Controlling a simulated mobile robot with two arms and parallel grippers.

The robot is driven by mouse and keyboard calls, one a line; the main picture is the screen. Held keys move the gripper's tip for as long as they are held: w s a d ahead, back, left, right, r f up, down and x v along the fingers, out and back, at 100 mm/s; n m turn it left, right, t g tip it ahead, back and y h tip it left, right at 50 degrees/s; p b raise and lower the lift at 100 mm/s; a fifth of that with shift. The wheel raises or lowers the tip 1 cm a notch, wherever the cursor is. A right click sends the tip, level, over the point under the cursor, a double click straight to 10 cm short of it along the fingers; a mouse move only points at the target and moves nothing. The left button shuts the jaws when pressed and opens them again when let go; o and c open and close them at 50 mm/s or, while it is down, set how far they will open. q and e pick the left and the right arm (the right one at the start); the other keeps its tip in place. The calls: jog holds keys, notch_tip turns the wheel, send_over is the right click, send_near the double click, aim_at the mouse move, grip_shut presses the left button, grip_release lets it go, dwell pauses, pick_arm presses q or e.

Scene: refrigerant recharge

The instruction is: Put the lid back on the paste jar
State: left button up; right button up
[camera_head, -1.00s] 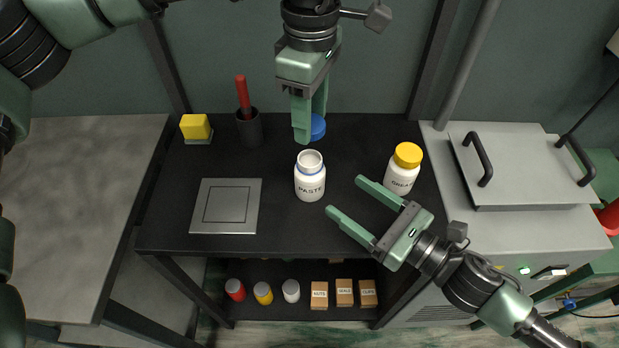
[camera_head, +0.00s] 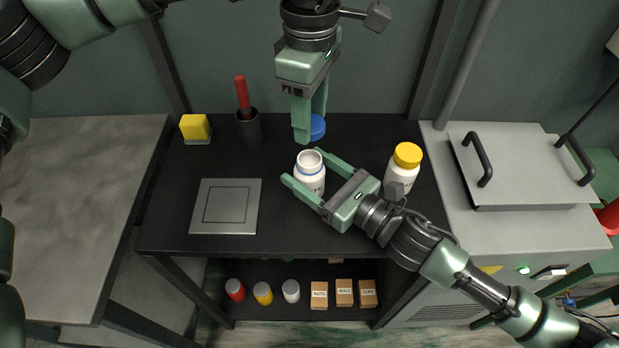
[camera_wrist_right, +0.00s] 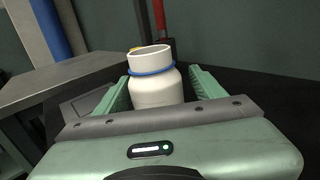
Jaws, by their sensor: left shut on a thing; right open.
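The white paste jar (camera_head: 310,172) stands upright and lidless on the black table, with a blue ring below its open mouth. My right gripper (camera_head: 301,166) is open, with one finger on each side of the jar. In the right wrist view the jar (camera_wrist_right: 155,82) stands between the two open fingers (camera_wrist_right: 158,88); I cannot tell whether they touch it. My left gripper (camera_head: 309,138) is shut on the blue lid (camera_head: 317,127), just behind the jar. The gripper's fingers hide part of the lid.
A white bottle with a yellow cap (camera_head: 406,157) stands right of the jar. A grey square plate (camera_head: 226,206) lies at left. A yellow block (camera_head: 195,127) and a dark cup (camera_head: 249,128) with a red-handled tool stand at the back left.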

grip_shut()
pick_arm(q)
send_over(312, 162)
jog(key=shift+f, duration=2.5)
jog(key=shift+f, duration=0.1)
jog(key=shift+f, duration=0.8)
jog(key=shift+f, duration=0.55)
